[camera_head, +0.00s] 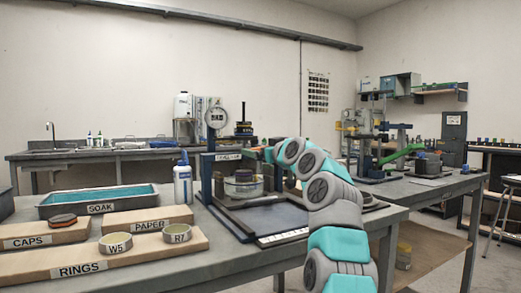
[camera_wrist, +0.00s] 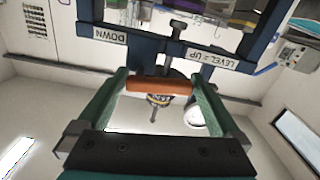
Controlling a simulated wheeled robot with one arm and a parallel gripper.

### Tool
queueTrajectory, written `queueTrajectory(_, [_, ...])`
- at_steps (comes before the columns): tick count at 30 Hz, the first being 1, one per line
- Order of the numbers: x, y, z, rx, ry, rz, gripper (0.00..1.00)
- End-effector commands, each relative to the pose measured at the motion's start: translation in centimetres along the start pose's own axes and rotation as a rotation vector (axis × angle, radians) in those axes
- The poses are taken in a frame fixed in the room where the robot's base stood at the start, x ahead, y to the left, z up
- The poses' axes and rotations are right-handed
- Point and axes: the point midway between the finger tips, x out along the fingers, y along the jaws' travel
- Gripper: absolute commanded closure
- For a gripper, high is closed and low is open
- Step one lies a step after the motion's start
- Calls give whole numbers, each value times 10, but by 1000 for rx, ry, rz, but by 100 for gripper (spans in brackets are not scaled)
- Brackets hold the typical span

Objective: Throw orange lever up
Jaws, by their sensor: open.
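The orange lever (camera_wrist: 163,86) shows in the wrist view as a short orange bar, lying across the gap between my fingers, on a dark stem rising to a blue frame (camera_wrist: 150,43). My gripper (camera_wrist: 159,77) is open, with one green finger at each end of the bar. I cannot tell whether they touch it.
The grey bench (camera_head: 235,262) holds a white bottle (camera_head: 183,185), a SOAK tray (camera_head: 60,212) and wooden CAPS, PAPER and RINGS blocks (camera_head: 150,252) at the left. A second bench (camera_head: 430,190) with a green-armed device (camera_head: 400,153) stands at the right.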

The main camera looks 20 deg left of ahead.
Motion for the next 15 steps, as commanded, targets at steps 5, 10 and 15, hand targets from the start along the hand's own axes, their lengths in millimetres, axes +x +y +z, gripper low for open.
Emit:
queueTrajectory(5, [0,0,0,0,0,0,15])
queueTrajectory(10, [0,0,0,0,0,0,34])
queueTrajectory(15, [0,0,0,0,0,0,53])
